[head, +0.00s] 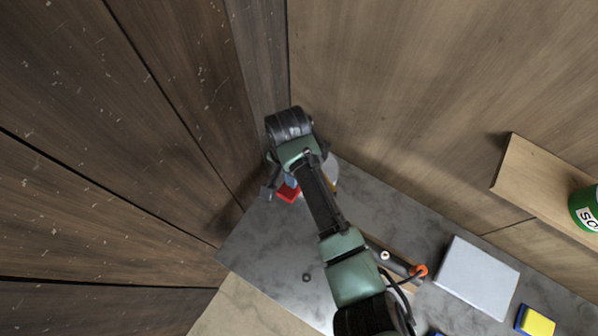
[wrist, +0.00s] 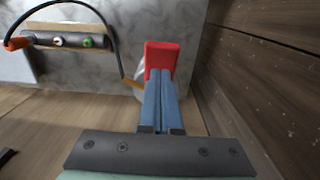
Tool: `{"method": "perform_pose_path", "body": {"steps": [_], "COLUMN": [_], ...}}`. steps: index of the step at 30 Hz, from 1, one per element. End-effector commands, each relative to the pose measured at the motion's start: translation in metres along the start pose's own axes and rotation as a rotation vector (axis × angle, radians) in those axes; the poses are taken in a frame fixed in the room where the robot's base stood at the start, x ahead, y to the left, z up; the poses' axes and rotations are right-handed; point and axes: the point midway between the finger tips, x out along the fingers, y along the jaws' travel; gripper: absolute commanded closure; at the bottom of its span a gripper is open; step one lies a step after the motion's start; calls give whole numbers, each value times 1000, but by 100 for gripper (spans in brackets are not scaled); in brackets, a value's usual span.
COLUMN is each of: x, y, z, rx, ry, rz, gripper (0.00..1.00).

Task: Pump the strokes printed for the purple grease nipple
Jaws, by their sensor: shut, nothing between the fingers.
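A red block-like pad (wrist: 162,54) lies just beyond my fingertips in the wrist view; it also shows in the head view (head: 287,194). My gripper (wrist: 160,73) is shut with nothing between its blue fingers. Its tips overlap the pad's near edge; I cannot tell whether they touch. In the head view the gripper (head: 289,182) is partly hidden by my arm. I see no purple nipple.
A grey marbled worktop (head: 262,250) lies below, with dark plank walls (head: 130,130) close on the left. A pale grey plate (head: 478,277) and a yellow-and-blue block (head: 537,320) are at right. A wooden shelf (head: 535,180) carries a green can (head: 584,207).

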Motion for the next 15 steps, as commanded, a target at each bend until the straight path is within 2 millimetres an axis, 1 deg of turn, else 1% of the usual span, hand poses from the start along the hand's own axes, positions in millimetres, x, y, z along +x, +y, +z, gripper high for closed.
{"method": "perform_pose_path", "body": {"steps": [8, 15], "x": [3, 28], "y": [0, 0], "z": [0, 1], "rx": [0, 1], "ry": [0, -1], "rz": [0, 0], "gripper": [100, 100]}}
